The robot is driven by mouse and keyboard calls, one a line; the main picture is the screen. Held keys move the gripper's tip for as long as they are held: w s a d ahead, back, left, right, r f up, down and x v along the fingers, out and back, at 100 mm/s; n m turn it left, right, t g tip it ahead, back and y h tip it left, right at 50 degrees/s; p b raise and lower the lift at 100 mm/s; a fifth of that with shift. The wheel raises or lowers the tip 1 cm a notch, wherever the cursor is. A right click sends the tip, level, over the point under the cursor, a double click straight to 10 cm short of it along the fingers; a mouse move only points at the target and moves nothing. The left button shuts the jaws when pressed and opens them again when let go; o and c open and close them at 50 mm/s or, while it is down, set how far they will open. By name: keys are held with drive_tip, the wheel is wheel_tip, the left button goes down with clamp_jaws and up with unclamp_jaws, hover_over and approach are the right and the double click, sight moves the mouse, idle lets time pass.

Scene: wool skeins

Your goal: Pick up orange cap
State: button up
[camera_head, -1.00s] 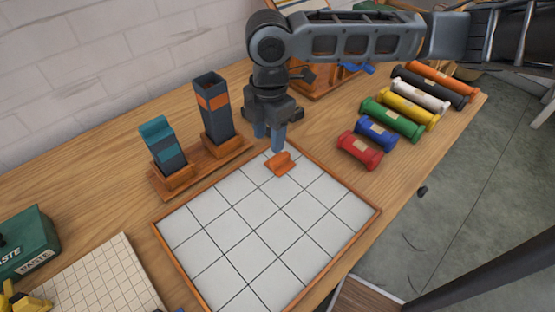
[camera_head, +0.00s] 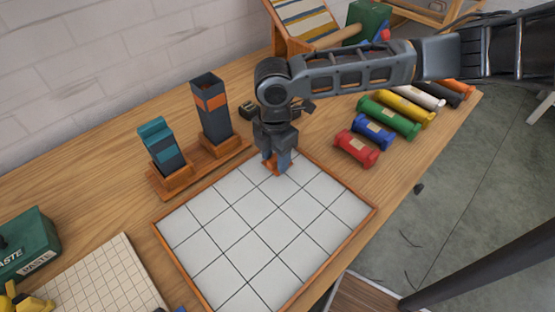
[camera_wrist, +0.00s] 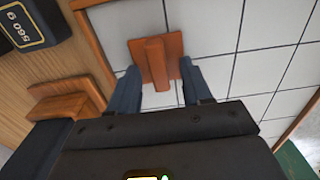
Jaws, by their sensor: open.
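The orange cap (camera_head: 272,166) lies on the white gridded board (camera_head: 240,232), near its far corner. In the wrist view the cap (camera_wrist: 155,60) is a flat plate with a raised ridge along its middle. My gripper (camera_head: 278,164) is low over the cap and points down. In the wrist view its two blue-grey fingers (camera_wrist: 158,82) are apart, one at each side of the cap's near part. The fingers partly hide the cap in the head view. I cannot tell whether either finger touches it.
A wooden stand (camera_head: 205,162) with a dark orange-banded tower (camera_head: 212,115) and a teal-topped block (camera_head: 162,148) is just left of my gripper. Several coloured skein rolls lie at the right, with a red one (camera_head: 356,149) nearest. A green paste box (camera_head: 28,248) is at far left.

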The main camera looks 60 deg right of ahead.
clamp_jaws()
drive_tip(key=shift+r, duration=0.1)
idle(0.4)
